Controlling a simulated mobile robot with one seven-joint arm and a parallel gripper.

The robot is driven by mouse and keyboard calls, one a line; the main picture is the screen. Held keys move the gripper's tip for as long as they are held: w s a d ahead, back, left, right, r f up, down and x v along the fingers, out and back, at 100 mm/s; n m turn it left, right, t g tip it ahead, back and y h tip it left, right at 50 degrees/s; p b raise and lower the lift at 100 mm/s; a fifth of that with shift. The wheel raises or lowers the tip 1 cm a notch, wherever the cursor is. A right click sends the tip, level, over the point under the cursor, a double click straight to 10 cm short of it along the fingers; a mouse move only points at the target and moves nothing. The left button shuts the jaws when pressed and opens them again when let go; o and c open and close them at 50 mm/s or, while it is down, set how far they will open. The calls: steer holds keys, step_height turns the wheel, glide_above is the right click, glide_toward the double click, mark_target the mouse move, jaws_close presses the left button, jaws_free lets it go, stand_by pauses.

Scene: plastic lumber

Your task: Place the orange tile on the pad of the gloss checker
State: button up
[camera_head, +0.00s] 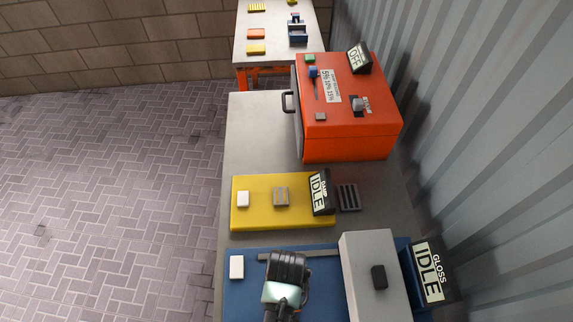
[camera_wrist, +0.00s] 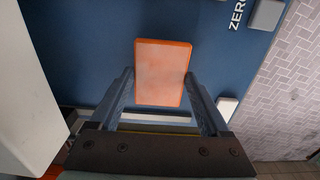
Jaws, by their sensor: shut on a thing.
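The orange tile (camera_wrist: 163,72) is between the two fingers of my gripper (camera_wrist: 159,78) in the wrist view, and the gripper is shut on it. The tile is over the blue base of the gloss checker (camera_wrist: 85,45); I cannot tell whether it touches it. In the head view, my gripper (camera_head: 285,272) is above the blue base (camera_head: 242,295) and hides the tile and the surface under it. The gloss checker has a large grey block (camera_head: 372,258) to the right and a sign (camera_head: 430,271) reading "GLOSS IDLE". I cannot make out the pad.
A white button (camera_head: 237,267) is on the blue base's left side. A grey button (camera_wrist: 267,14) sits by the word "ZERO" in the wrist view. Behind are a yellow device (camera_head: 256,213) with an "IDLE" sign and an orange box (camera_head: 348,135). A second table (camera_head: 276,30) stands farther back.

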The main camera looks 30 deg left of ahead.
steer(key=shift+f, duration=0.35)
steer(key=shift+f, duration=0.1)
steer(key=o, duration=1.2)
steer(key=shift+o, duration=0.2)
step_height(320, 180, up, 12)
steer(key=shift+b, duration=0.3)
steer(key=shift+w+r, duration=0.1)
steer(key=shift+r, duration=0.1)
